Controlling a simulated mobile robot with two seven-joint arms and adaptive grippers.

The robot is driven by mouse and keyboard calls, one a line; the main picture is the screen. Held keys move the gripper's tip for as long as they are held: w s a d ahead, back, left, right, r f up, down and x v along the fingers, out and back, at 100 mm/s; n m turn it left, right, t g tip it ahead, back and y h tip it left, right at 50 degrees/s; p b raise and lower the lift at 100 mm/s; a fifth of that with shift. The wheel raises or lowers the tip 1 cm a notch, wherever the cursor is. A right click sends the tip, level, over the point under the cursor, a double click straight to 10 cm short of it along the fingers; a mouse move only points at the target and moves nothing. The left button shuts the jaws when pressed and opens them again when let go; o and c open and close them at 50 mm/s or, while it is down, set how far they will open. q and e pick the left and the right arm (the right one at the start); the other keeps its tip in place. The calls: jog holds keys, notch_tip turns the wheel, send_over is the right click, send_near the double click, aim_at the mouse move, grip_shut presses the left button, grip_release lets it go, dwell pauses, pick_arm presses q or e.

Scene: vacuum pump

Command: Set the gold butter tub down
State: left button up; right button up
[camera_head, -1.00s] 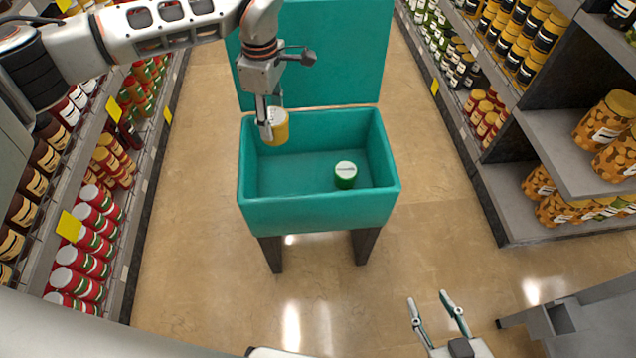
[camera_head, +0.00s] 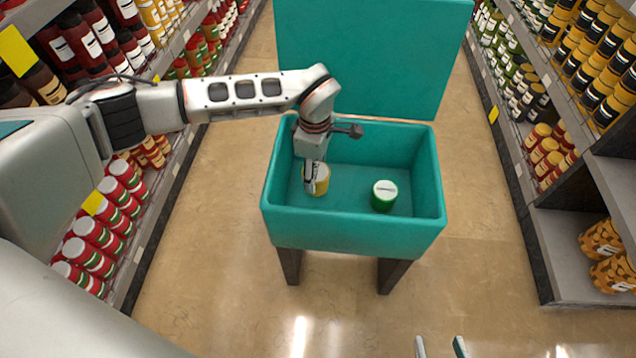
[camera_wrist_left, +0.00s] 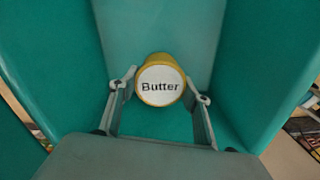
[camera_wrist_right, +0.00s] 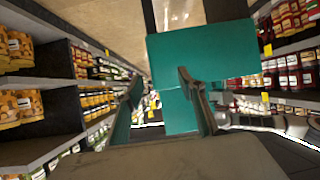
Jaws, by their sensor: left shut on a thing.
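The gold butter tub (camera_head: 321,181) has a white lid and is inside the teal chest (camera_head: 350,240), in its left part. My left gripper (camera_head: 311,180) is shut on the tub. In the left wrist view the tub's lid (camera_wrist_left: 160,85) reads "Butter" and sits between the two fingertips (camera_wrist_left: 162,88). The tub is low in the chest; I cannot tell whether it touches the floor. My right gripper (camera_head: 440,347) shows only its fingertips at the bottom edge. In the right wrist view its fingers (camera_wrist_right: 160,85) are apart with nothing between them.
A green tub (camera_head: 384,195) with a white lid stands in the chest, right of the gold tub. The chest's lid (camera_head: 375,60) is open at the back. Shelves of jars line both sides (camera_head: 95,240) (camera_head: 575,260). The chest floor between the tubs is clear.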

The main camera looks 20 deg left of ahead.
pick_arm(q)
notch_tip(320, 180, down, 5)
jog(key=shift+s+r+b, duration=0.1)
jog(key=shift+r+b, duration=0.1)
jog(key=shift+b, duration=0.55)
jog(key=shift+f, duration=0.65)
jog(key=shift+c, duration=0.6)
jog(key=shift+w+r, duration=0.2)
jog(key=shift+r, duration=0.05)
pick_arm(e)
jog(key=shift+w+a+r, duration=0.35)
jog(key=shift+a+r, duration=0.35)
pick_arm(q)
jog(key=shift+f, duration=0.1)
pick_arm(e)
jog(key=shift+f, duration=0.1)
pick_arm(q)
jog(key=o, duration=1.4)
jog(key=shift+f, duration=0.1)
jog(key=shift+o, duration=0.2)
pick_arm(e)
jog(key=shift+s+d+f, duration=0.1)
jog(key=shift+d+f, duration=0.05)
jog(key=shift+f, duration=0.05)
jog(key=shift+s+f, duration=0.1)
jog(key=shift+s, duration=0.05)
